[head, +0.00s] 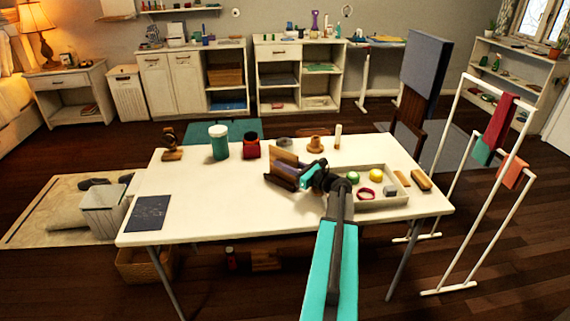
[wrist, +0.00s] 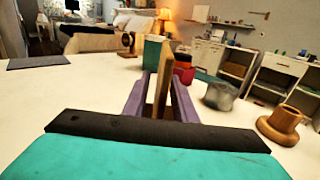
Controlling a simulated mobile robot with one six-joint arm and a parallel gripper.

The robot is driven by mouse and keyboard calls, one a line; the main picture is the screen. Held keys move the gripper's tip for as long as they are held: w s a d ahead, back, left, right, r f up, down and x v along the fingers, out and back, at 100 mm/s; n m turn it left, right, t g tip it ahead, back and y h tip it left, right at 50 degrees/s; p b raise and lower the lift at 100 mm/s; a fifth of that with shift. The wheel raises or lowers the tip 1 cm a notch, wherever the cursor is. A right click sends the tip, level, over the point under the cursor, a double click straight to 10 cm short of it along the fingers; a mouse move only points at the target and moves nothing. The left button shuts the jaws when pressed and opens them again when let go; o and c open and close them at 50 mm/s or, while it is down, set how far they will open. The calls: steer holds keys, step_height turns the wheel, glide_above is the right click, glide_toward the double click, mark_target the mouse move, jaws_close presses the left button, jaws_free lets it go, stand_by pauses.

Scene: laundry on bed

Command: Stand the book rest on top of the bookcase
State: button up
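The book rest (head: 287,158), which I take to be the upright brown wooden panel, stands on the white table right of the red pot. In the wrist view the panel (wrist: 163,85) shows edge-on between the purple fingers. My gripper (head: 284,173) is around it, low over the table. The fingers (wrist: 160,95) look apart, with a gap on the panel's left side; contact on the right side is unclear. A low white shelf unit (head: 490,65), likely the bookcase, stands at the far right below the window, with small things on it.
The table (head: 215,195) also holds a teal-and-white jar (head: 219,142), a red pot (head: 251,149), a wooden spool-like piece (head: 318,142) and a tray (head: 383,202) of small items. A drying rack (head: 492,165) and a dark upright panel (head: 425,65) stand right of the table.

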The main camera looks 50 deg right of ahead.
steer(key=s, duration=0.8)
steer(key=s+d+b, duration=0.1)
steer(key=s, duration=0.3)
steer(key=shift+w, duration=0.1)
steer(key=shift+o, duration=0.4)
